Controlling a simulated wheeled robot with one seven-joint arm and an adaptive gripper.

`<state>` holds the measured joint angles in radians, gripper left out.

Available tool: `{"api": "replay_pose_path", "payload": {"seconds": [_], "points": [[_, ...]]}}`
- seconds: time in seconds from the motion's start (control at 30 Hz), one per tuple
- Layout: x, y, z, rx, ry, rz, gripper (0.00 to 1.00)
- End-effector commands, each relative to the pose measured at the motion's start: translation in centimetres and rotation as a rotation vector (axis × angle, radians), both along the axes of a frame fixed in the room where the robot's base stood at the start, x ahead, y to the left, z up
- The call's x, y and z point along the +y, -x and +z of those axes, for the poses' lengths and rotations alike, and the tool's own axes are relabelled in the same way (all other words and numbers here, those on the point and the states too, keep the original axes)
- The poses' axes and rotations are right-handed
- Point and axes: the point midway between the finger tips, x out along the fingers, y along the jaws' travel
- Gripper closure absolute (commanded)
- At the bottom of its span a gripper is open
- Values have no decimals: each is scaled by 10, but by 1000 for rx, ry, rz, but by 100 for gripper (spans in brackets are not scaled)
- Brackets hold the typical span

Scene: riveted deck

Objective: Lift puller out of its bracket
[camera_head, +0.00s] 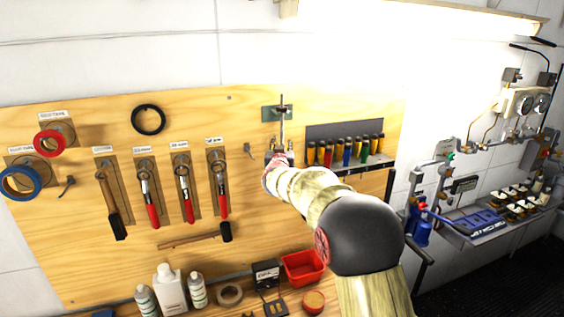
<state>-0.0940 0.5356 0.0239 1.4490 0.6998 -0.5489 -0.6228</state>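The puller (282,128) is a thin upright metal tool on the wooden tool board, to the right of the hanging wrenches. Its upper rod rises in front of a small dark grey-green bracket plate (270,113), and its top end stands above the plate. My gripper (279,153) is at the puller's lower part, at the end of my arm reaching in from the lower right. My arm and gripper hide the lower puller. The fingers are too small and covered to tell whether they touch it or are closed.
A rack of coloured-handled screwdrivers (346,150) is close on the right. Red-handled tools (187,205) and a hammer (111,205) hang to the left. Bottles (170,288) and a red bin (304,268) stand below. The board above the bracket is clear; a bright lamp hangs higher.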

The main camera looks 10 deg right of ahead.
Motion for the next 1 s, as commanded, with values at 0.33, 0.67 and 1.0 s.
{"api": "replay_pose_path", "payload": {"seconds": [0.33, 0.67, 1.0], "points": [[0, 0, 0, 0, 0, 0, 78], [0, 0, 0, 0, 0, 0, 97], [0, 0, 0, 0, 0, 0, 100]]}}
